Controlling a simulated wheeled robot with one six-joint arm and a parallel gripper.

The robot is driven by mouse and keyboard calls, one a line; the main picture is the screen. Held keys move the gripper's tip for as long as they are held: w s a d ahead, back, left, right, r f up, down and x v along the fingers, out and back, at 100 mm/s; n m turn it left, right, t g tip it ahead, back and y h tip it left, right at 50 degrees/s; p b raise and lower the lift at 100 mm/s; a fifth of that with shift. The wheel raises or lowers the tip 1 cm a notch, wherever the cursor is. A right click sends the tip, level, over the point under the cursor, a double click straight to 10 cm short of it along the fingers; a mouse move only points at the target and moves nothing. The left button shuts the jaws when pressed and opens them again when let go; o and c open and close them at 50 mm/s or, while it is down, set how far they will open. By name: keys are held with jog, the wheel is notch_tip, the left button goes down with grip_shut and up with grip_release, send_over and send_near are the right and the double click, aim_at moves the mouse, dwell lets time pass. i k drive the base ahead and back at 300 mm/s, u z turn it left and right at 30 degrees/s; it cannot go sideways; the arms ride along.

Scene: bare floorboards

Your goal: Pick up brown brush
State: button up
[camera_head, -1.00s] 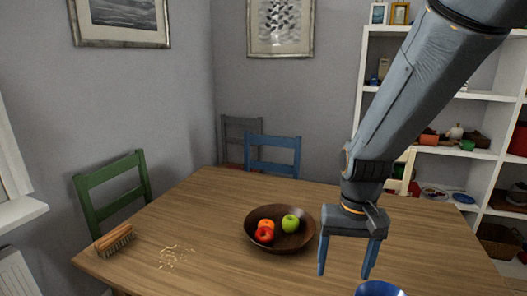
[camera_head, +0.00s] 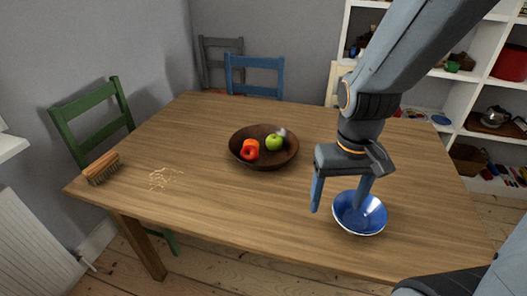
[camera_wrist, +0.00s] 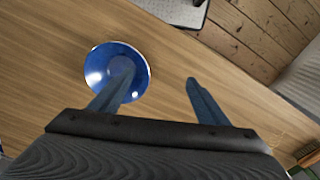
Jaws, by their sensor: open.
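The brown brush (camera_head: 102,168) lies at the left edge of the wooden table in the head view, its wooden back up and bristles facing down and right. Part of it also shows at the right edge of the wrist view (camera_wrist: 307,150). My gripper (camera_head: 339,204) is open and empty, pointing down, far to the right of the brush. One finger is over or beside the blue bowl; I cannot tell whether they touch. In the wrist view my gripper's fingers (camera_wrist: 160,76) are apart, the left one overlapping the bowl.
The blue bowl (camera_head: 349,220) stands near the table's front right. A dark bowl (camera_head: 237,153) with fruit is mid-table. Pale crumbs (camera_head: 163,179) lie right of the brush. Green (camera_head: 92,124) and blue (camera_head: 254,77) chairs stand at the table's edges. The wood between crumbs and gripper is clear.

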aim_at(97, 171)
jog(key=u, duration=1.55)
